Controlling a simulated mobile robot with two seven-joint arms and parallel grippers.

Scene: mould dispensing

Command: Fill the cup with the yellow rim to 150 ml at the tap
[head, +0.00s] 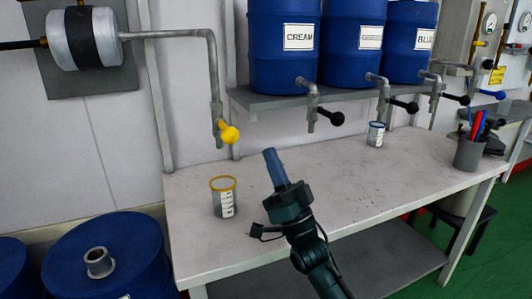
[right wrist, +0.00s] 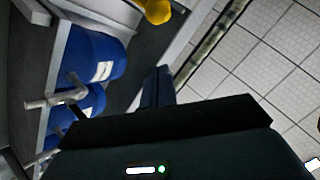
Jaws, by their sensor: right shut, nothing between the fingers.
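The cup with the yellow rim (head: 224,198) stands upright on the left part of the bench, with a white graduated scale on its side. It looks empty, though its inside is hard to make out. The tap with the yellow ball handle (head: 228,132) hangs at the end of a grey pipe above the cup. The yellow handle also shows at the top of the right wrist view (right wrist: 155,10). My right gripper (head: 270,154) is shut and empty, raised right of the cup and tap, touching neither. Its closed fingers show in the right wrist view (right wrist: 157,85). My left gripper is not in view.
Blue drums (head: 283,50) stand on a shelf above the bench, with black-handled taps (head: 335,118) hanging below. A blue-rimmed cup (head: 375,134) stands further right, near a grey pot of pens (head: 468,153). The bench (head: 330,195) is clear in the middle. Blue barrels (head: 110,255) stand at lower left.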

